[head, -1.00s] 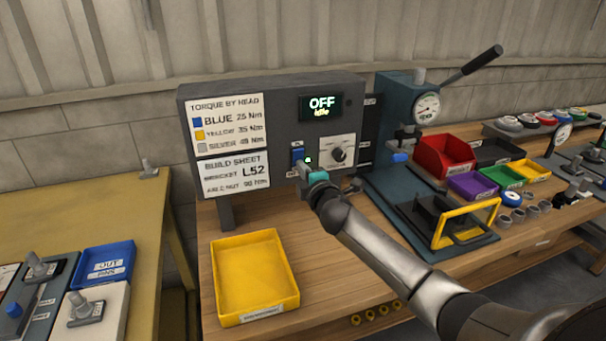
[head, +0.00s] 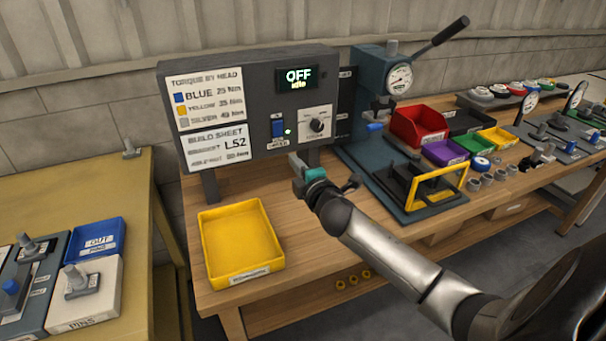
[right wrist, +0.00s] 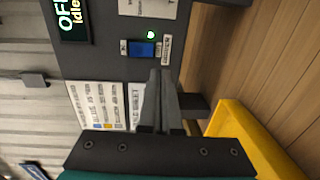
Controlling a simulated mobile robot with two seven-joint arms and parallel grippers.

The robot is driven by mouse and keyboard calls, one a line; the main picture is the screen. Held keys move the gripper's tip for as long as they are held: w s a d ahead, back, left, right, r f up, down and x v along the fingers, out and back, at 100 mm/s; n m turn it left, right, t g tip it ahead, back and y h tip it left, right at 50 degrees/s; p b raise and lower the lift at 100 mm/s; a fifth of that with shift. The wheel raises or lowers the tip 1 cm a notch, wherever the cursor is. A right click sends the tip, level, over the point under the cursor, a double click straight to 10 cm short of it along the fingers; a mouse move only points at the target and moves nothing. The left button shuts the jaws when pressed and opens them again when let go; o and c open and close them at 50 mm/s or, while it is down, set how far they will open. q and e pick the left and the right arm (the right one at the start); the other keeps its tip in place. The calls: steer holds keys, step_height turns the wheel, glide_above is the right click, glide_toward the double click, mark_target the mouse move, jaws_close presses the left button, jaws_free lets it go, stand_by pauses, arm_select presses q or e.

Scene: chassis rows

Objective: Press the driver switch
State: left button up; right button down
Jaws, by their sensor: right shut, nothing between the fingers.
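The driver switch (head: 278,128) is a blue rocker on the front of the grey controller box (head: 330,88). A small green light sits beside it. The box display (head: 299,77) reads "OFF" and "idle". In the right wrist view the blue switch (right wrist: 142,49) lies just beyond the fingertips, with its label beside it. My right gripper (head: 294,160) is shut and empty. It is in front of the box and a little below the switch, apart from it in the head view. The right wrist view shows its closed fingers (right wrist: 155,75) pointing toward the switch. My left gripper is not in view.
A yellow bin (head: 240,243) stands on the wooden bench below the box. A press (head: 385,90) with a lever stands to the right, near red (head: 418,125) and purple bins. A yellow table (head: 100,185) is at left.

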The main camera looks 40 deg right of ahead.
steer(key=shift+f+v, duration=0.25)
steer(key=shift+v, duration=0.75)
steer(key=shift+f+v, duration=0.2)
steer(key=shift+v, duration=0.8)
